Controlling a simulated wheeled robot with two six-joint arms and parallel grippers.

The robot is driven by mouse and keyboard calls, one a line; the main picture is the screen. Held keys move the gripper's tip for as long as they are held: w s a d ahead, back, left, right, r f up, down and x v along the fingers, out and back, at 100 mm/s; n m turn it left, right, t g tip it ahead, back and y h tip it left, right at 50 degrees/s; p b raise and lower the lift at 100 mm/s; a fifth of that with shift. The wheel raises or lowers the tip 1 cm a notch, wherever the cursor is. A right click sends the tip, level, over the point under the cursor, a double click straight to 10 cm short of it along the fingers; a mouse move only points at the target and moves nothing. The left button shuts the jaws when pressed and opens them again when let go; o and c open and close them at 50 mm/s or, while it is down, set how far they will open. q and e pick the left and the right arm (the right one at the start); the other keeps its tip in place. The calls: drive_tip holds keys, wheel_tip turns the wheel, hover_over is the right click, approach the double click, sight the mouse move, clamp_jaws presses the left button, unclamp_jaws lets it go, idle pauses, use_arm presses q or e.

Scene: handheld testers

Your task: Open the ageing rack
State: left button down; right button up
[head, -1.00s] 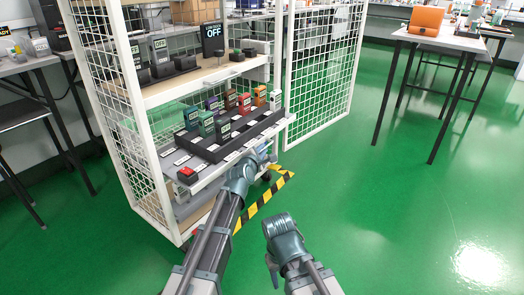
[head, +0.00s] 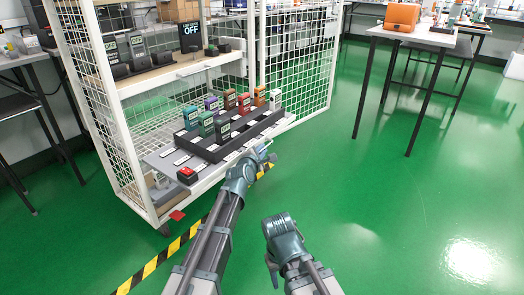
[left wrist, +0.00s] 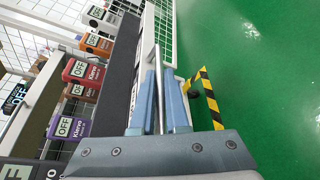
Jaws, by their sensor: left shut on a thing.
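The ageing rack is a white-framed mesh cage (head: 130,138) on the left of the head view. Its tester shelf (head: 206,178) stands out past the front posts and bears a dark holder with several coloured testers (head: 228,101). My left gripper (head: 262,157) is at the shelf's front edge, shut on a thin pale bar (left wrist: 158,100), seen between its blue fingers in the left wrist view; I take it for the shelf's handle. My right gripper (head: 283,238) hangs empty-looking above the floor, right of the left arm; its fingers are hidden.
A red-topped box (head: 187,175) sits at the shelf's left end. The upper shelf (head: 175,73) holds dark testers and an OFF display (head: 190,36). Yellow-black tape (head: 160,262) marks the floor before the rack. A table (head: 430,38) stands at right; green floor between is clear.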

use_arm(q)
drive_tip(key=c, duration=1.2)
unclamp_jaws()
drive_tip(key=shift+s, duration=0.1)
drive_tip(key=p+v, duration=0.3)
drive_tip(key=v, duration=1)
drive_tip(key=shift+s, duration=0.3)
drive_tip(key=shift+a, duration=0.1)
